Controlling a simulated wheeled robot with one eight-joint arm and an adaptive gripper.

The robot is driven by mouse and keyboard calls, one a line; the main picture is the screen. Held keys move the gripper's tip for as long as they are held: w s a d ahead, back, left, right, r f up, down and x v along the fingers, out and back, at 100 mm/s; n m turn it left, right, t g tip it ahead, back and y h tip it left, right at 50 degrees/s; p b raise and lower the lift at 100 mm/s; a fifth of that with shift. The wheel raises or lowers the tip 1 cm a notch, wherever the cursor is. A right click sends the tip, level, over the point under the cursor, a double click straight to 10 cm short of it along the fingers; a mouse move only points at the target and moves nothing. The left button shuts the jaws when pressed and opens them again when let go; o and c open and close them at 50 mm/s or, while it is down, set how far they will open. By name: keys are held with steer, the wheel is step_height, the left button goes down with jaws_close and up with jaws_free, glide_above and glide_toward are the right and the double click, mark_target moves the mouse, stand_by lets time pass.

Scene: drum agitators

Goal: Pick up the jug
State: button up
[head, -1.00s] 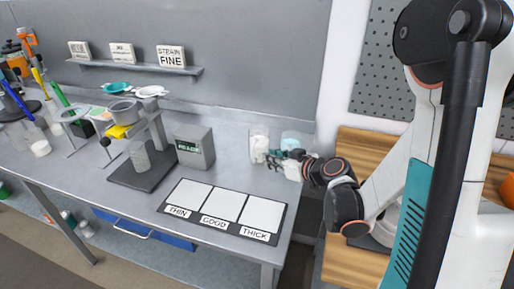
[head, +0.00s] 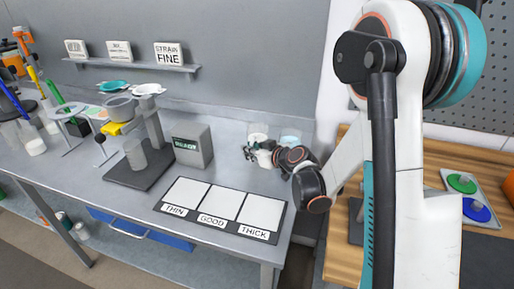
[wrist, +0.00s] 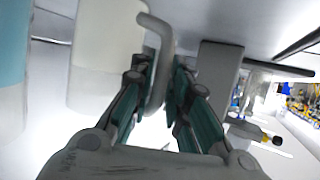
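The jug (wrist: 98,55) is a pale cylinder with a looped handle (wrist: 157,70) in the wrist view. In the head view its top (head: 258,130) shows near the bench's back right, and its lower part is mostly hidden by my gripper (head: 258,155). In the wrist view, my gripper (wrist: 162,62) has one finger on each side of the handle. The fingers are apart, with some room beside the handle, so they do not look closed on it. The jug appears to stand on the bench.
A pale blue vessel (wrist: 12,60) stands close beside the jug; it also shows in the head view (head: 291,137). A grey box (head: 192,145) stands to the left, near a stand with a cup (head: 135,155). A mat marked THIN, GOOD, THICK (head: 221,228) lies in front.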

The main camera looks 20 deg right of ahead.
jaws_close()
steer(key=shift+r, duration=0.15)
